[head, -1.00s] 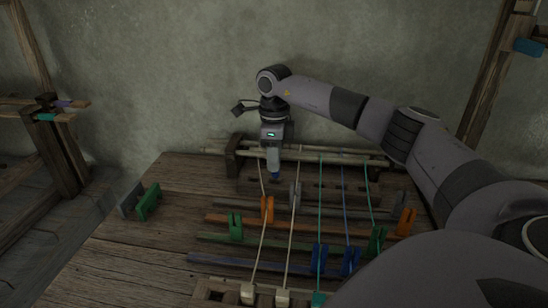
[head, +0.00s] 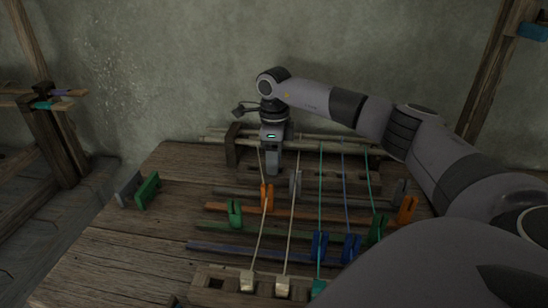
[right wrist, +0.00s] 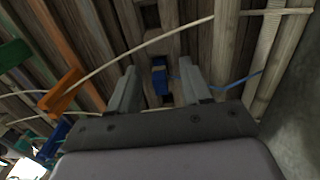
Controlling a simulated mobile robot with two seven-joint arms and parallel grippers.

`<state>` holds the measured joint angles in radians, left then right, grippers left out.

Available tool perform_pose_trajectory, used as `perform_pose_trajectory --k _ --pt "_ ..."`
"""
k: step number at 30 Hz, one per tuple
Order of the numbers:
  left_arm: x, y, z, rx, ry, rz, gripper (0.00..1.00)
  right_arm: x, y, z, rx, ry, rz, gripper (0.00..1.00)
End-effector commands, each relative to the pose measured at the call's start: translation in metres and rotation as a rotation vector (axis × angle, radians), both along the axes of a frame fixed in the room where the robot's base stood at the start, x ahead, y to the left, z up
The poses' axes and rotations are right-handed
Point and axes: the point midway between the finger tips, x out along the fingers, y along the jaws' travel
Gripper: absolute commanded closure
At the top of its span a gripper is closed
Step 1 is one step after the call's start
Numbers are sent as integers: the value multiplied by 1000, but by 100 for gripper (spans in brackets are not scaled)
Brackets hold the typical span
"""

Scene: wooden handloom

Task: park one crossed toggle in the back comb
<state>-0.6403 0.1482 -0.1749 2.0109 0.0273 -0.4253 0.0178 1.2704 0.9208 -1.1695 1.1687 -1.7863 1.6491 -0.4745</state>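My right gripper (head: 273,170) is over the left part of the back comb (head: 335,183), a dark wooden bar with slots. In the right wrist view its two fingers (right wrist: 157,80) stand apart. A blue toggle (right wrist: 160,80) shows between them, with a gap on each side. It appears to sit in a comb slot, and a blue thread (right wrist: 228,82) runs from it to the right. In the head view the fingers hide this toggle. A cream thread (head: 293,210) runs past just right of the gripper. My left gripper is not in view.
Coloured rods with clips cross the loom, including an orange clip (head: 267,197) and a green clip (head: 235,213). The front comb (head: 215,283) holds cream and teal toggles. A green and grey block pair (head: 147,189) stands on the clear left tabletop.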

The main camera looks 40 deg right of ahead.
Motion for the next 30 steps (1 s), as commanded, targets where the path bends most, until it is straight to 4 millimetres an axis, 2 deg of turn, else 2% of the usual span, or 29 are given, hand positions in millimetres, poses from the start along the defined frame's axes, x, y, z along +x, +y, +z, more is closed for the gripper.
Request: perform_pose_trajectory --k 10,21,25,30 --pt "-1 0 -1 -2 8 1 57 0 0 0 0 0 0 53" --pt "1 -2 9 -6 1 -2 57 1 0 60 1 -3 0 53" --pt "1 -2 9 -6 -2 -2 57 1 -1 70 1 -2 0 53" --pt "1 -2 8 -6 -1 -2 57 0 -1 72 1 1 0 53"
